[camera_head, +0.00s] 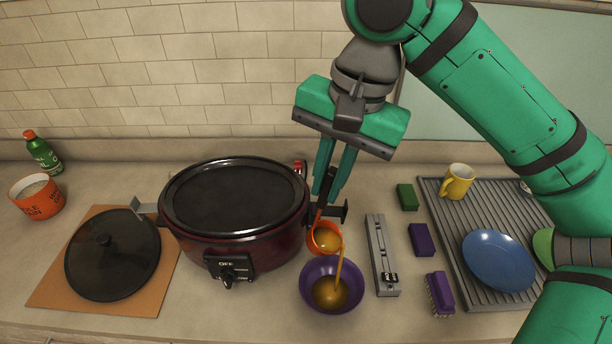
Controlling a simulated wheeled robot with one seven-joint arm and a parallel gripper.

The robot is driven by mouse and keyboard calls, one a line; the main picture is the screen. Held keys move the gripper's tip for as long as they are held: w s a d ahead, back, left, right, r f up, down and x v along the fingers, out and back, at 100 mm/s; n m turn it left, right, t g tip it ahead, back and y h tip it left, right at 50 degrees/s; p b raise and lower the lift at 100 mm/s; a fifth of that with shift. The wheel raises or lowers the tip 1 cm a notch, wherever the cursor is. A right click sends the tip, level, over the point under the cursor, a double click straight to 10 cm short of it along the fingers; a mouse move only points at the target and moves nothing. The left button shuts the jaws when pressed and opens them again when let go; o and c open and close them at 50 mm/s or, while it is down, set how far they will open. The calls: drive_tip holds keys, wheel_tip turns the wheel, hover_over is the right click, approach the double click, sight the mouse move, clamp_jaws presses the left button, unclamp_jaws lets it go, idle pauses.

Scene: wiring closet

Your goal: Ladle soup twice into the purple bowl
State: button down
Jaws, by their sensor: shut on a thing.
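My gripper (328,188) is shut on the handle of an orange ladle (316,238), just right of the cooker and above the purple bowl. The ladle is tilted, and a stream of yellow-orange soup (340,262) runs from it down into the purple bowl (316,299). The purple bowl stands on the counter and has some soup in its bottom. The dark red slow cooker (206,247) stands to the left, uncovered, with a dark inside; I cannot make out soup in it. Its front dial reads OFF. The fingers hide most of the ladle handle.
A black lid (112,255) lies on a wooden board (60,290) at left. An orange tub (38,198) and green bottle (42,152) stand behind. Right are a grey rail (381,255), green and purple blocks, and a rack (475,205) with a yellow mug and blue plate.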

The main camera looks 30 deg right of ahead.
drive_tip(key=shift+s+d+f+t+y, duration=1.5)
drive_tip(key=shift+s+d+f+t, duration=0.6)
drive_tip(key=shift+s, duration=0.9)
drive_tip(key=shift+s+d+f+t+y, duration=1.65)
drive_tip(key=shift+s+t, duration=0.75)
drive_tip(key=shift+s, duration=0.6)
drive_tip(key=s+d+f+t+y, duration=0.1)
drive_tip(key=f+t+y, duration=0.1)
drive_tip(key=f+t, duration=0.1)
drive_tip(key=s+d+f+t+y, duration=0.1)
drive_tip(key=s+f+t, duration=0.1)
drive_tip(key=f, duration=0.4)
drive_tip(key=shift+s+d+f+t+y, duration=0.25)
drive_tip(key=shift+s+d+t+y, duration=0.1)
drive_tip(key=shift+t, duration=0.25)
drive_tip(key=shift+w, duration=0.15)
